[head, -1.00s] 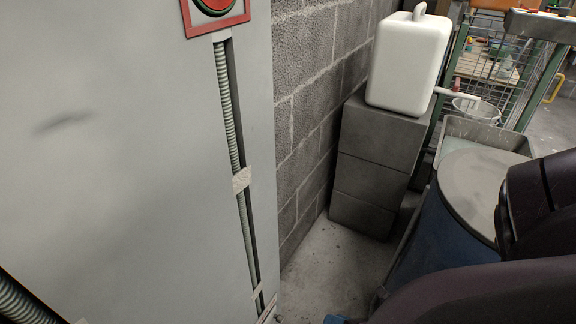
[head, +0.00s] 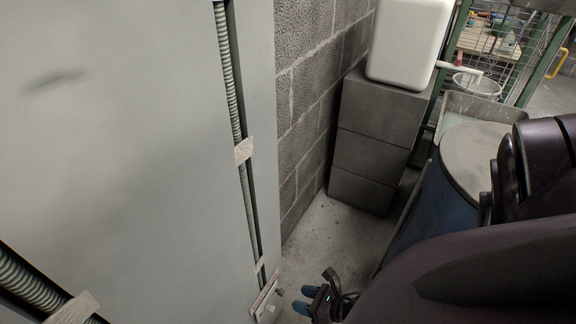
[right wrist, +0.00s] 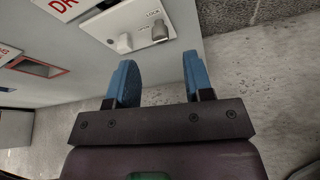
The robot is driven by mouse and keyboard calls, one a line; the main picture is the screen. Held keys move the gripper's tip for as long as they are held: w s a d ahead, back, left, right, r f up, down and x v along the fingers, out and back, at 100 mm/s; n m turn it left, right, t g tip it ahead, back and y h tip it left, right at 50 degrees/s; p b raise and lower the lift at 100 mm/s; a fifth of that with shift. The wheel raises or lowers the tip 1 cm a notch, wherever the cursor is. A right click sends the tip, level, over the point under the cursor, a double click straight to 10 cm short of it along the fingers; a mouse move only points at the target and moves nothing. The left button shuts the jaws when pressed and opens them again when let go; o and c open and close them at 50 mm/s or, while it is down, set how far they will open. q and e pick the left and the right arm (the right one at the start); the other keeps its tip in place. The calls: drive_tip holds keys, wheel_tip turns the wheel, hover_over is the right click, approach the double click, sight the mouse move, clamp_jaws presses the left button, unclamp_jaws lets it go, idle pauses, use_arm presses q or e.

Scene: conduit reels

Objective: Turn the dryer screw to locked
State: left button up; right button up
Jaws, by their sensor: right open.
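A white plate (right wrist: 139,35) with a "LOCK" label shows at the top of the right wrist view. It bears a grey metal stub (right wrist: 159,32), which may be the screw, and a white knob (right wrist: 124,43). The screw's setting is unclear. A sign (right wrist: 62,7) with red letters "DR" cut off is beside it. In the head view the plate (head: 266,305) is low on the grey cabinet's edge. My right gripper (head: 304,300), with blue fingers, is open and empty just right of it. In the right wrist view the gripper (right wrist: 160,68) points towards the plate, apart from it.
The grey cabinet (head: 130,150) has a slot with a ribbed conduit (head: 228,80). A block wall (head: 310,90), grey stacked boxes (head: 372,145), a white canister (head: 408,40) and a blue drum (head: 435,215) stand to the right. Bare floor (head: 335,235) lies between.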

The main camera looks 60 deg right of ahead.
sight(284, 293)
drive_tip(key=shift+b+x, duration=0.5)
drive_tip(key=shift+x, duration=1.9)
drive_tip(key=shift+c, duration=0.3)
clamp_jaws()
